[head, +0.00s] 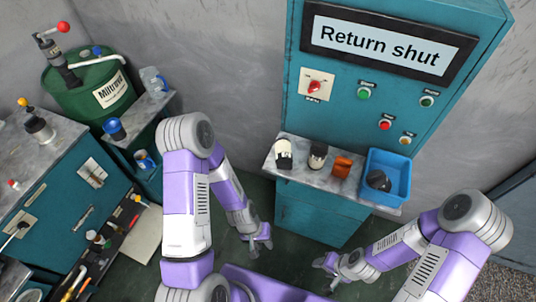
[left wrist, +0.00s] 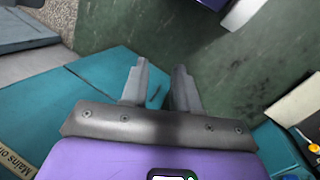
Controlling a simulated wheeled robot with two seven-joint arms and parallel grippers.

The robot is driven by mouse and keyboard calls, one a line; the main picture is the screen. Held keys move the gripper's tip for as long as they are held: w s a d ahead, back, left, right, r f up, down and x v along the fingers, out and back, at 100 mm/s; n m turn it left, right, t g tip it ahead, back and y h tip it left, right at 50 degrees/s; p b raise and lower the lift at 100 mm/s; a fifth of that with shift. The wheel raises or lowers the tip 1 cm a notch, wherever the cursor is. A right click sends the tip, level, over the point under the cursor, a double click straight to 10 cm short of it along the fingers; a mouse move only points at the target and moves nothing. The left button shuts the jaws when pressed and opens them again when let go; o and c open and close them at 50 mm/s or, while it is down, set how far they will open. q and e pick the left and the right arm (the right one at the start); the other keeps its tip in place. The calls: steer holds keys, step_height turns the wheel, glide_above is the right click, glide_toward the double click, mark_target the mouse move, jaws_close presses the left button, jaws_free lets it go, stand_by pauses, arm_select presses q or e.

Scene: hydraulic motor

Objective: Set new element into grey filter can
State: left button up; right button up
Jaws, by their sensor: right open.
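I cannot tell for sure which is the new element or the grey filter can. My left gripper (head: 262,241) hangs low in front of the cabinet, apart from these parts; in the left wrist view its fingers (left wrist: 160,88) are apart and empty. My right gripper (head: 328,266) is open, low and to the right, touching nothing.
A blue bin (head: 401,164) holding a dark rounded part (head: 379,181) sits at the ledge's right end. Above is a panel with a "Return shut" sign (head: 389,44).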

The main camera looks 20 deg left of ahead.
arm_select(q)
steer(key=w+a+r+n+h+b, duration=0.1)
steer(key=w+a+b, duration=0.1)
steer(key=w+a, duration=0.1)
steer(key=t+h+b, duration=0.5)
steer(key=h+b, duration=0.1)
steer(key=h, duration=0.4)
glide_toward(279, 166)
steer(key=d+f, duration=0.2)
steer(key=d, duration=0.1)
steer(key=x, duration=0.4)
steer(key=w+b+x, duration=0.1)
steer(key=x, duration=0.2)
steer(key=shift+s+a+r, duration=0.1)
steer(key=shift+r, duration=0.15)
jaws_close()
